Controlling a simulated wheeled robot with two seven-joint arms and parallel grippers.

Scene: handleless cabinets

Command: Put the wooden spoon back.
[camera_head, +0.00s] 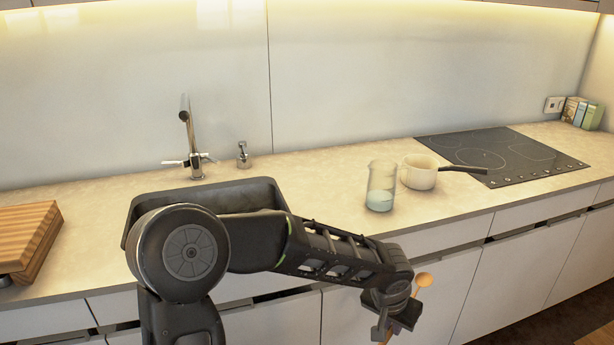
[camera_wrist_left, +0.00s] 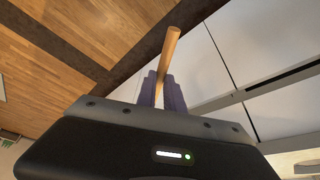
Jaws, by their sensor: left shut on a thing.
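The wooden spoon (camera_head: 424,281) shows its bowl end just right of my left wrist in the head view, in front of the lower cabinet fronts. My left gripper (camera_head: 393,326) is shut on the spoon, low and in front of the counter edge. In the left wrist view the spoon's handle (camera_wrist_left: 170,50) sticks out from between the fingers of the left gripper (camera_wrist_left: 163,88). My right gripper is not in view.
A glass jug (camera_head: 381,186) with pale liquid and a white saucepan (camera_head: 420,172) stand on the counter by the black hob (camera_head: 503,153). The sink (camera_head: 205,199) lies behind my arm. A wooden board (camera_head: 27,235) is at left. Several drawers and doors (camera_head: 440,240) line the front.

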